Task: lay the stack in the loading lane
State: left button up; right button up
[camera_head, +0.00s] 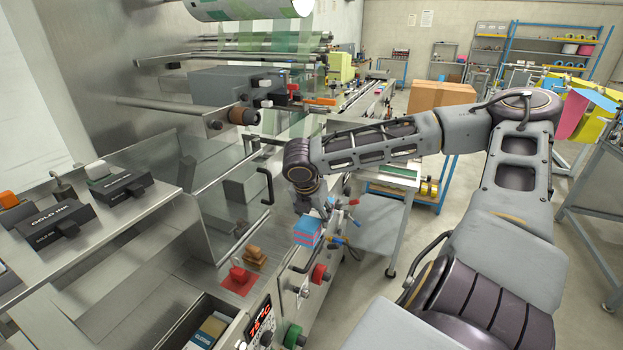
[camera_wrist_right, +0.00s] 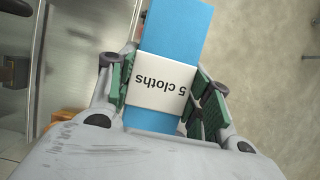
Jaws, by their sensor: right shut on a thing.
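My right gripper (camera_head: 313,205) is shut on a blue cloth stack (camera_head: 307,228) at the front edge of the steel wrapping machine. In the right wrist view the stack (camera_wrist_right: 172,35) lies between the green-padded fingers of the gripper (camera_wrist_right: 165,95). A white paper band marked "5 cloths" (camera_wrist_right: 157,80) goes around it. The stack looks clear of the machine's deck, but its exact height is hard to tell. A steel channel (camera_head: 205,262), which looks like the loading lane, runs along the machine left of the stack. My left gripper is out of view.
A red piece (camera_head: 238,277) and an orange-brown block (camera_head: 255,257) stand on the steel deck left of the stack. Red (camera_head: 320,272) and green (camera_head: 293,335) knobs stick out from the front panel. A black handle (camera_head: 266,185) rises behind. A grey cart (camera_head: 375,225) stands to the right.

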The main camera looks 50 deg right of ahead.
jog(key=s+d, duration=0.2)
jog(key=s, duration=0.5)
dwell(0.5)
dwell(0.8)
